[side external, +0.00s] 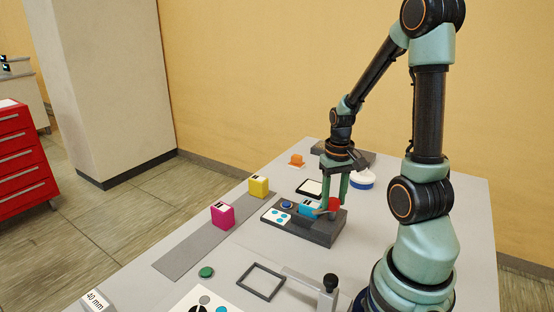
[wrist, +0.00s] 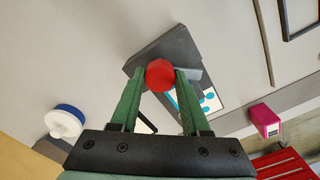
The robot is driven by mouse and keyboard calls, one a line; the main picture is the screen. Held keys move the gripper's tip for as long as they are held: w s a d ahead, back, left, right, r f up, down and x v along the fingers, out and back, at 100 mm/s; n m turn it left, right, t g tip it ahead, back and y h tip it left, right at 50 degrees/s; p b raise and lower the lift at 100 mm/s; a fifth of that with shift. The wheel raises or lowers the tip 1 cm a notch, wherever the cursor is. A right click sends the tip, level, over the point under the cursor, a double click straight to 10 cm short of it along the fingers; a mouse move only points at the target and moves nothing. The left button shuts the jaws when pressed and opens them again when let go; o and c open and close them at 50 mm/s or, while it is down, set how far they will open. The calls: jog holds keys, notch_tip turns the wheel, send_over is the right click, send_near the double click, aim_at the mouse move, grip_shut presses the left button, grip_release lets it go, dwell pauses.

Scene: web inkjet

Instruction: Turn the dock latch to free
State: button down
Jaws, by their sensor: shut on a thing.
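The dark grey dock (side external: 318,233) sits on the table, with a cyan block (side external: 305,208) in it and a white card with blue dots (side external: 276,216) on its left part. The red latch knob (side external: 334,203) is at the dock's back right; it also shows as a red round shape in the wrist view (wrist: 160,74). My gripper (side external: 334,199) points down over the dock, its green fingers on either side of the red knob and shut on it. In the wrist view my gripper (wrist: 160,76) hides part of the dock (wrist: 172,48). I cannot tell the latch's angle.
A magenta cube (side external: 222,215) and a yellow cube (side external: 259,187) stand on a grey strip left of the dock. A white and blue round container (side external: 362,180) and a black-rimmed pad (side external: 310,188) lie behind. A dark square frame (side external: 261,282) and green disc (side external: 206,272) lie in front.

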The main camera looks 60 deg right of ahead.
aim_at(333, 200)
jog(key=n, duration=0.3)
jog(key=shift+n, duration=2.3)
jog(key=shift+c, duration=1.9)
grip_release()
notch_tip(333, 200, up, 12)
jog(key=shift+a+r, duration=0.1)
